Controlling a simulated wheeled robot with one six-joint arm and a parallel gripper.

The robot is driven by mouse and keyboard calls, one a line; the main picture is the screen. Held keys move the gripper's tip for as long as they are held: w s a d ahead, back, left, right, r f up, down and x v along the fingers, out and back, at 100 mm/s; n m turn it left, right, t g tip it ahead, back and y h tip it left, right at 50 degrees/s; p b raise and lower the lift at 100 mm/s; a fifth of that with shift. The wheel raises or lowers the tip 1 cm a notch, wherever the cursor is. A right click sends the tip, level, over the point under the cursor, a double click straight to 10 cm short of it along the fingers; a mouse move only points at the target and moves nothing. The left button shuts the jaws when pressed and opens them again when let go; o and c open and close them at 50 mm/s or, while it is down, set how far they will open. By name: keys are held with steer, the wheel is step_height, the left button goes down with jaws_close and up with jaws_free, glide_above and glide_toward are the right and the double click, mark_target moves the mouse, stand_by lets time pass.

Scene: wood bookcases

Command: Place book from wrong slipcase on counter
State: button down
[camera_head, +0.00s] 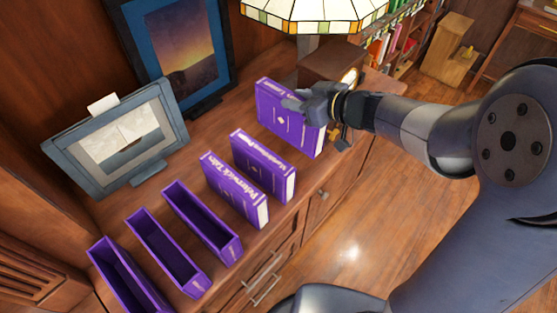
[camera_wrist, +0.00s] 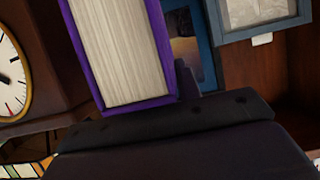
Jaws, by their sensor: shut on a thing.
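My gripper (camera_head: 298,104) is shut on a purple book (camera_head: 284,122) with pale lettering, at the right end of the row on the wooden counter (camera_head: 150,203). The book is upright; I cannot tell whether its bottom edge touches the counter. In the wrist view the held book (camera_wrist: 122,52) shows its white pages and purple cover edges, close to my gripper. Three empty purple slipcases (camera_head: 203,222), (camera_head: 168,252), (camera_head: 125,277) stand open further left.
A stained-glass lamp (camera_head: 315,12) and a brown box-like clock (camera_head: 333,62) stand behind the held book. A framed picture (camera_head: 180,50) and a grey frame (camera_head: 115,135) stand along the back. Drawers with metal handles (camera_head: 265,290) line the counter's front.

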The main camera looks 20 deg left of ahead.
mark_target(322, 139)
steer(key=shift+w+a+f+b, duration=0.15)
steer(key=shift+a+f+b, duration=0.25)
steer(key=shift+f, duration=0.3)
step_height(322, 139, down, 9)
steer(key=b, duration=0.3)
steer(key=shift+f, duration=0.3)
steer(key=shift+f, duration=0.15)
steer(key=c, duration=1)
jaws_free()
steer(key=shift+r, duration=0.25)
steer(key=p+v, duration=0.1)
steer(key=v, duration=1.1)
steer(key=shift+d+f+p, duration=0.1)
steer(key=shift+f+p, duration=0.05)
steer(key=shift+p, duration=0.25)
